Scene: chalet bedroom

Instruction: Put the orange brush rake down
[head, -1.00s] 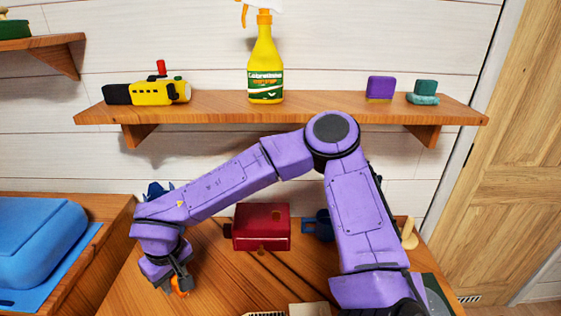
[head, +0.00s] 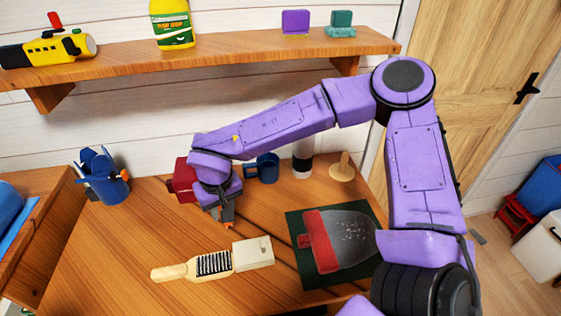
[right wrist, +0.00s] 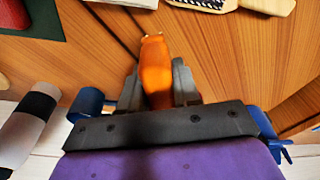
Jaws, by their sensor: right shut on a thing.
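The orange brush rake (right wrist: 155,68) is between the fingers of my right gripper (right wrist: 158,88) in the right wrist view, and the gripper is shut on it. Part of it is hidden by the fingers. In the head view my right gripper (head: 225,216) points down over the wooden table (head: 130,240), in front of the red box (head: 182,181). Only a small orange bit shows at its fingertips there. I cannot tell whether the rake touches the table. My left gripper is not in view.
A wooden brush (head: 212,264) and a pale block (head: 254,252) lie nearer the front. A red-handled dustpan (head: 322,242) lies on a dark green mat at right. A blue cup (head: 105,182) stands at left, a blue mug (head: 264,168) behind. The table's left front is clear.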

